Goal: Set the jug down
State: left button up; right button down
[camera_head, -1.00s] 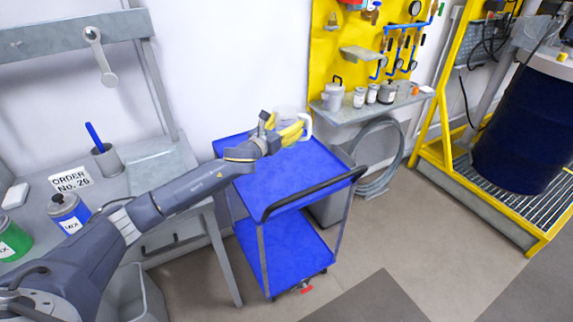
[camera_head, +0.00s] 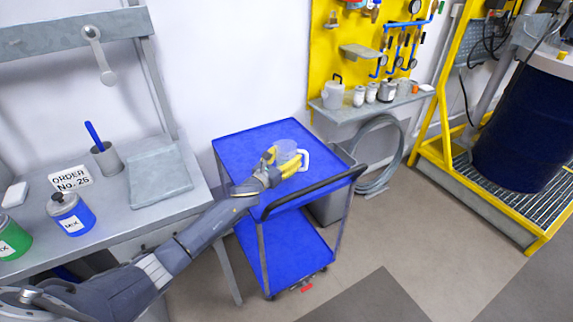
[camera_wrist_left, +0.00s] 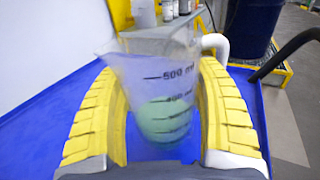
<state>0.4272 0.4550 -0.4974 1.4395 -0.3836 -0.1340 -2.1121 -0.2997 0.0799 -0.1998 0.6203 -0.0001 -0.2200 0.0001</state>
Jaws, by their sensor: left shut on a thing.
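The jug (camera_head: 288,151) is a clear measuring jug with a white handle, over the top shelf of the blue cart (camera_head: 240,150). In the left wrist view the jug (camera_wrist_left: 155,75) shows volume marks and some green content low inside. It looks upright or nearly so. My left gripper (camera_head: 282,163) has yellow fingers on both sides of the jug and is shut on it. In the wrist view the fingers (camera_wrist_left: 165,115) flank its body, with the handle beyond the right finger. Whether the jug's base touches the shelf cannot be told. My right gripper is not in view.
The cart's dark push handle (camera_head: 312,192) runs along its front right edge. Free blue surface lies around the jug. A wall shelf (camera_head: 370,108) with containers is behind right.

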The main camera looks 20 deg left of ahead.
pick_arm(q)
jog(key=shift+f, duration=1.7)
jog(key=shift+f, duration=0.2)
jog(key=o, duration=1.3)
jog(key=shift+r, duration=0.2)
jog(key=v, duration=1.2)
jog(key=shift+r, duration=0.1)
